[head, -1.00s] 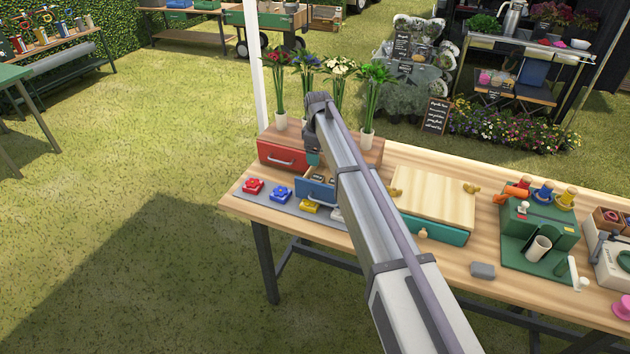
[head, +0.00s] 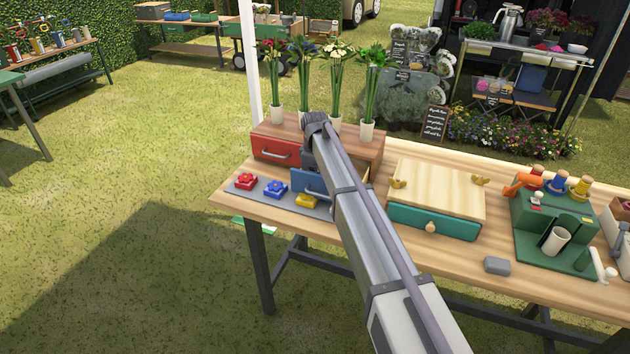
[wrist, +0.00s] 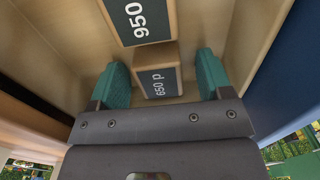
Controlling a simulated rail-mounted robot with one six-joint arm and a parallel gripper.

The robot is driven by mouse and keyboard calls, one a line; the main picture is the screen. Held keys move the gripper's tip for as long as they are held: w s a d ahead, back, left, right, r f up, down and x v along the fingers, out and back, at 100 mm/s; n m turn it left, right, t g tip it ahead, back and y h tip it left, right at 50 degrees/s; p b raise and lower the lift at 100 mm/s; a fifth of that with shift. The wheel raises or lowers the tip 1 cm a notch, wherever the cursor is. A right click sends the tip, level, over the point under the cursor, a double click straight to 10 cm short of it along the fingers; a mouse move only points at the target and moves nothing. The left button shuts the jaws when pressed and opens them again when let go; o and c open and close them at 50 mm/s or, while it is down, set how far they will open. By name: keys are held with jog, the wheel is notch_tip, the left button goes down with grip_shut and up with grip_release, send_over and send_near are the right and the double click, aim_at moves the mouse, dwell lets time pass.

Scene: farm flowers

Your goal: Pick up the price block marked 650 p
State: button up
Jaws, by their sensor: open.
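In the wrist view, the price block marked 650 p (wrist: 158,82) lies on the wooden floor of a drawer. It is a small wooden block with a dark label. My gripper (wrist: 161,78) is open, with one green finger on each side of this block; whether either finger touches it I cannot tell.
The drawer's side walls (wrist: 240,40) stand close around my gripper. Left of the drawer are a closed red drawer (head: 274,152) and red, blue and yellow flower pieces (head: 275,188) on a grey mat. A wooden-topped box with a teal drawer (head: 434,221) stands to the right.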

jog(key=c, duration=1)
